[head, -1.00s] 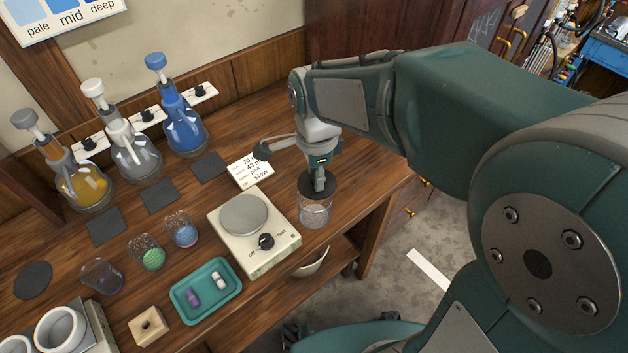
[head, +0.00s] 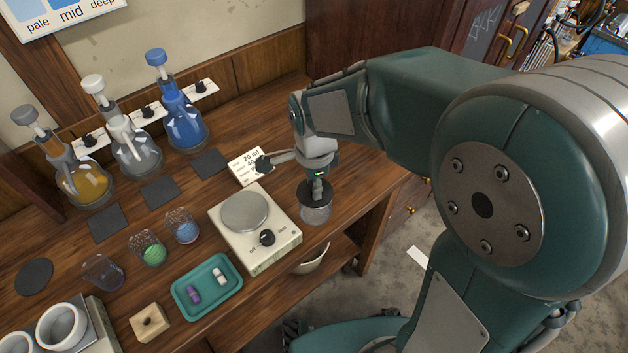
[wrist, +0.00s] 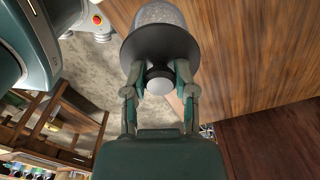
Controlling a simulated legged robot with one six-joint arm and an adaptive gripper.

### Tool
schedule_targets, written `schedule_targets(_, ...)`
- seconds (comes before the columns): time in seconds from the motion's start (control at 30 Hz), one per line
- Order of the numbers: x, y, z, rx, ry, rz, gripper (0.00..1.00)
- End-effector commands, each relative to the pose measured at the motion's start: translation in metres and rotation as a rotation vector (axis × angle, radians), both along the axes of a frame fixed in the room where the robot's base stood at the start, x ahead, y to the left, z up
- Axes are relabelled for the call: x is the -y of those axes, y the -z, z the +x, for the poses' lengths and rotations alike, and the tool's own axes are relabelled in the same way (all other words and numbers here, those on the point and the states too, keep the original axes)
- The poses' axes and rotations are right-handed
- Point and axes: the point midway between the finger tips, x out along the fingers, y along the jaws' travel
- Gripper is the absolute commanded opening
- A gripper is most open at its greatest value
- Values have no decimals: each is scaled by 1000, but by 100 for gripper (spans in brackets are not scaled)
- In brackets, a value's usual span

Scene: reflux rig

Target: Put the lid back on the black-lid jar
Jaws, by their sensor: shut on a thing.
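The clear glass jar (head: 316,214) stands near the right edge of the wooden bench, beside the hotplate. Its black lid (head: 315,196) is over the jar's mouth. In the wrist view, the wide dark lid (wrist: 158,46) lies across the end of the jar (wrist: 158,13), with its rounded knob (wrist: 158,82) towards me. My gripper (head: 317,183) comes down from above. In the wrist view, the fingers of my gripper (wrist: 158,78) close on the knob from both sides. Whether the lid is fully seated on the rim I cannot tell.
A cream hotplate (head: 256,240) stands close left of the jar. A teal tray (head: 207,287) with two small vials, beakers (head: 182,226), and a wooden block (head: 149,322) are farther left. Tall flasks (head: 186,130) line the wall. The bench edge is close to the jar's right.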

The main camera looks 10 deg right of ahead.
Motion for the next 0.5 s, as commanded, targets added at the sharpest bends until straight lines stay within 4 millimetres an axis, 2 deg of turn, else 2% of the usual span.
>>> schedule_targets(0.03,0,0,0,0,0,0,49)
schedule_targets(0.07,0,0,0,0,0,0,63)
schedule_targets(0.1,0,0,0,0,0,0,70)
schedule_targets(0.5,0,-2,0,1,0,0,70)
